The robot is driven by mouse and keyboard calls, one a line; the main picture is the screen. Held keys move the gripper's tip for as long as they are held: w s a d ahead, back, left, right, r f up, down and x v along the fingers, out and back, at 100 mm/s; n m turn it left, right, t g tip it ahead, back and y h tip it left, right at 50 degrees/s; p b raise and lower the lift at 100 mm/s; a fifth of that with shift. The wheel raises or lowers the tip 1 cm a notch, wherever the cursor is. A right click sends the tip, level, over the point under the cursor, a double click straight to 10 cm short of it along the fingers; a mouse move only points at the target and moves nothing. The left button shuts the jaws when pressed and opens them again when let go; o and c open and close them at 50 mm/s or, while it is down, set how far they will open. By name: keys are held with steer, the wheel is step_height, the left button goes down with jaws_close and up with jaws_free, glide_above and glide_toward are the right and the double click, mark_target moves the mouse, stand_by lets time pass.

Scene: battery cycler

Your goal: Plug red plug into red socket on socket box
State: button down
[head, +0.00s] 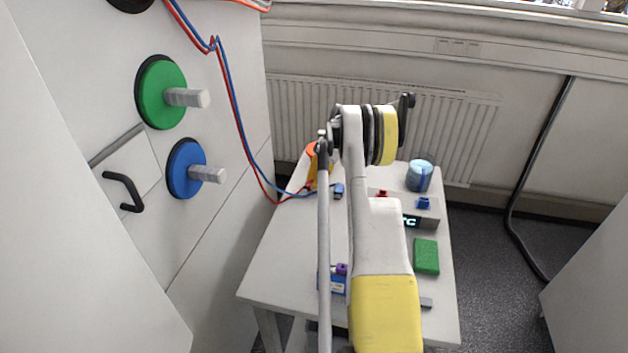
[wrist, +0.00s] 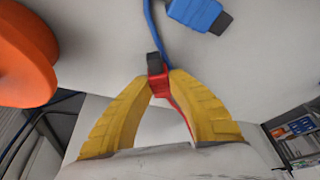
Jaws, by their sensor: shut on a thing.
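In the wrist view the two yellow fingers of my gripper (wrist: 159,82) are closed on the red plug (wrist: 156,91), with its red cable running back between them. The plug's dark end points away from my gripper. The blue plug (wrist: 200,12) lies on the table just beyond; it also shows in the head view (head: 338,191). In the head view my gripper is mostly hidden behind my arm at the table's left side. The socket box (head: 428,214) stands at the right, with the red socket (head: 382,193) and the blue socket (head: 423,203) on top. My arm hides part of the box.
A light-blue round object (head: 420,175) stands behind the box, and a green block (head: 426,256) lies in front. A blue box (head: 338,286) is near the front. Red and blue cables (head: 240,130) hang from the cabinet at left. An orange rounded object (wrist: 25,55) is close beside my gripper.

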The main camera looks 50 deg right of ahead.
steer(key=shift+f, duration=0.4)
steer(key=c, duration=1.3)
jaws_free()
steer(key=shift+o, duration=0.2)
steer(key=shift+r, duration=0.1)
steer(key=v, duration=1.2)
